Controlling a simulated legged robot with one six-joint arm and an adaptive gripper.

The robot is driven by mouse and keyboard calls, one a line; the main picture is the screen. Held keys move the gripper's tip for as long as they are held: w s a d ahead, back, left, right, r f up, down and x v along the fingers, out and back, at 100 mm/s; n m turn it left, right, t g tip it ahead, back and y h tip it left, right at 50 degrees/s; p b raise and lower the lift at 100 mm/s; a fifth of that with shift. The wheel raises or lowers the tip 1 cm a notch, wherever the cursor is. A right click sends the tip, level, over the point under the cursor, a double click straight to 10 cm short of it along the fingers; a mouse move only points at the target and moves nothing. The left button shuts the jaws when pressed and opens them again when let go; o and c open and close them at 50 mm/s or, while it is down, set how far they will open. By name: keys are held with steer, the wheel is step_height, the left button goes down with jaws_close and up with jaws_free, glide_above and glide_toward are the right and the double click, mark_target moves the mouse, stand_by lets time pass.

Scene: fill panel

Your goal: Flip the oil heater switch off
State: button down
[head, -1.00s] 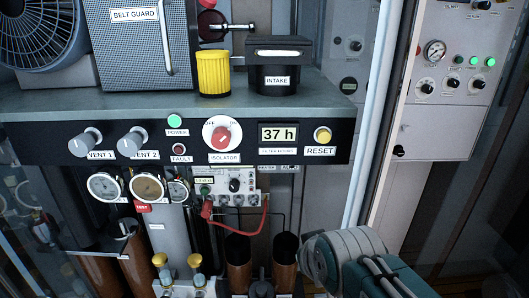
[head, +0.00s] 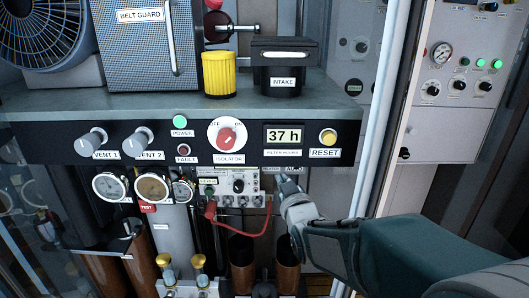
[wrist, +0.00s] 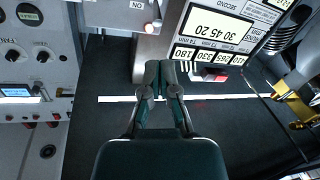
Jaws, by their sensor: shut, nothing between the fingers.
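No label reading "oil heater" is legible in either view. In the wrist view a small pale switch-like part (wrist: 152,26) with a reddish spot sits by a white ON label (wrist: 137,4) at the top. I cannot tell whether it is the oil heater switch. My gripper (wrist: 160,74) is shut and empty, below that part in the picture and apart from it. In the head view my gripper (head: 287,184) points up at the underside of the black panel, right of the small instrument box (head: 239,185). Its fingertips are small and hard to make out there.
The black panel (head: 355,145) carries the isolator knob (head: 227,136) and the reset button (head: 328,137). A red cable (head: 262,222) hangs left of my gripper. A white vertical post (head: 379,110) stands right. In the wrist view a labelled box (wrist: 200,40) is close to my fingertips.

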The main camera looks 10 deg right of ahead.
steer(key=shift+w+r+t, duration=0.15)
steer(key=shift+w+t, duration=0.45)
steer(key=shift+t, duration=0.1)
steer(key=w+r, duration=0.1)
steer(key=w, duration=0.9)
steer(key=shift+a, duration=0.3)
steer(key=shift+n, duration=0.3)
